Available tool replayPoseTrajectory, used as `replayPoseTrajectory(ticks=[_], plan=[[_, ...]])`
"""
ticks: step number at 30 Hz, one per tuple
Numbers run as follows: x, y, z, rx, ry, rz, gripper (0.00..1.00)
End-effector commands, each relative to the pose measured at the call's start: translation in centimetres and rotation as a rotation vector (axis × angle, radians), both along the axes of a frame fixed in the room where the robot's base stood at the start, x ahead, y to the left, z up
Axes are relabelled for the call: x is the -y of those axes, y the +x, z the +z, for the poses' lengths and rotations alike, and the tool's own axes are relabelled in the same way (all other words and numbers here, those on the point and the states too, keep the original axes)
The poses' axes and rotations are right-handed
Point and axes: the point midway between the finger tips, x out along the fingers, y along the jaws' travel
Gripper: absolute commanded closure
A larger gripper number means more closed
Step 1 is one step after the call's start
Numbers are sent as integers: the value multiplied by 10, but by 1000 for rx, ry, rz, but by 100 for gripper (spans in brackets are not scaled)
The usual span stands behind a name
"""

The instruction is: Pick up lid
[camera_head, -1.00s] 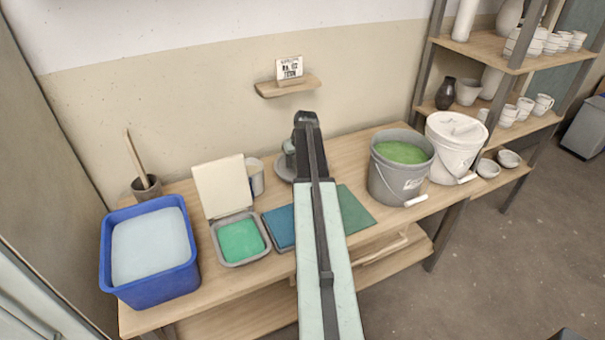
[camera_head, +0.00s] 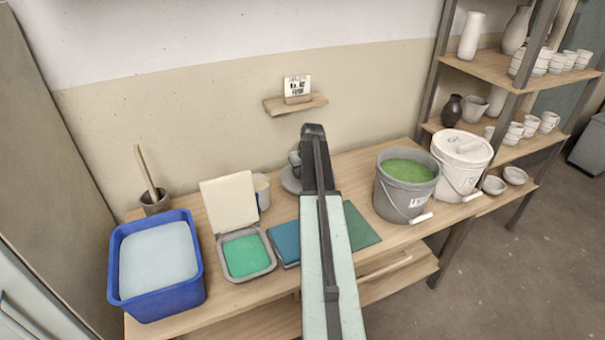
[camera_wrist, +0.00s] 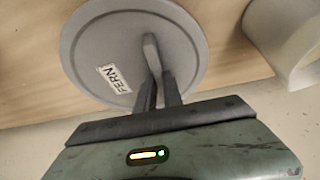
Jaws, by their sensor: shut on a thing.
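A round grey lid (camera_wrist: 105,45) with a white label reading FERN and a raised handle (camera_wrist: 152,52) fills the top of the wrist view. My gripper (camera_wrist: 158,85) is shut on this handle. In the head view the grey lid (camera_head: 290,181) shows only in part, beside my arm at the back of the table, and my arm hides my fingers. I cannot tell whether the lid touches the table. A grey bucket of green glaze (camera_head: 384,190) stands open to the right of my arm.
A white lidded bucket (camera_head: 457,170) stands right of the grey one. Left of my arm are a blue tub (camera_head: 160,297), a tray of green glaze (camera_head: 246,255) and a pale cup (camera_head: 263,194). A small wall shelf (camera_head: 297,105) holds a card above the table.

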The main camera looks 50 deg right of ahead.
Motion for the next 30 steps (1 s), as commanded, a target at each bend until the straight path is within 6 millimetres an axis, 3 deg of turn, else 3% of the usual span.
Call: replayPoseTrajectory(ticks=[3,5,19,24,30], plan=[[0,0,24,0,0,0,100],[-12,-12,18,0,0,0,100],[-97,-96,28,0,0,-1,100],[-111,-110,30,0,0,-1,100],[-114,-113,30,0,0,-1,100]])
